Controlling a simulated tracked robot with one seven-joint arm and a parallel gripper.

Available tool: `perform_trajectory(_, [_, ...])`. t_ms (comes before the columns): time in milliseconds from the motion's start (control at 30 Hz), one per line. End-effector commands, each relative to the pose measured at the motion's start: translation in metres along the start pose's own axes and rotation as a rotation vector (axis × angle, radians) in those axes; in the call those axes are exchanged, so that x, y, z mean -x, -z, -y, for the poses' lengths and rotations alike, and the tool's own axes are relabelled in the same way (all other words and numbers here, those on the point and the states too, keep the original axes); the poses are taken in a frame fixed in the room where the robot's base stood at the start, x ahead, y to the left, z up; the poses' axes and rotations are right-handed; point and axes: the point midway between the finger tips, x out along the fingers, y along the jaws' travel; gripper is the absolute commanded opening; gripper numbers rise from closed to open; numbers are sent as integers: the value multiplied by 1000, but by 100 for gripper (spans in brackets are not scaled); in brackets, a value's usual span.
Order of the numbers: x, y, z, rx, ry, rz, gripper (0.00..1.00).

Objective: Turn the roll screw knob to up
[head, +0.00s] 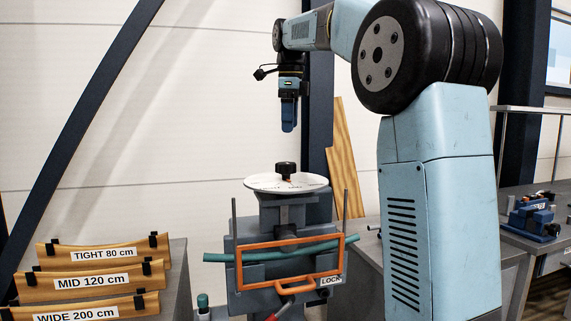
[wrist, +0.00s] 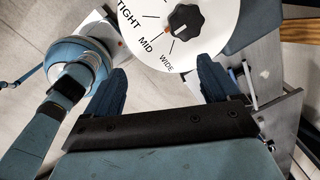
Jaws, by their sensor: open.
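The roll screw knob (head: 285,169) is black and stands at the middle of a round white dial (head: 260,183) on the grey machine. In the wrist view the knob (wrist: 185,19) is lobed, near the top edge, with a small orange mark on its lower-left side. The dial (wrist: 215,40) reads TIGHT, MID and WIDE, with tick lines; the mark lies on the side of MID and WIDE. No "up" label is legible. My gripper (head: 288,127) hangs above the knob, apart from it. In the wrist view its blue fingers (wrist: 162,78) are spread and empty, below the knob in the picture.
Wooden templates marked TIGHT 80 cm (head: 104,254), MID 120 cm (head: 92,283) and WIDE 200 cm (head: 75,314) stand at left. An orange frame (head: 290,240) with a LOCK label and a green tube (head: 219,257) are below the dial. Thin upright rods flank the machine.

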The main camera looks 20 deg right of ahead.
Motion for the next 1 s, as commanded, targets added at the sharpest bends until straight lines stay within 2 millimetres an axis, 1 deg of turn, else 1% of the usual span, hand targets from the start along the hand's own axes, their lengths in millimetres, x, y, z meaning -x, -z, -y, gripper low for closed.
perform_trajectory(33, [0,-6,15,-83,-16,-5,88])
perform_trajectory(100, [2,-10,30,-200,-37,-15,88])
perform_trajectory(200, [4,-15,46,-341,-59,-29,88])
perform_trajectory(333, [4,-19,59,-466,-78,-43,88])
perform_trajectory(533, [1,-20,65,-536,-88,-53,88])
perform_trajectory(667, [-10,-20,64,-537,-89,-54,88])
perform_trajectory(767, [-22,-19,62,-535,-89,-54,88])
perform_trajectory(1000, [-61,-18,58,-535,-90,-54,88])
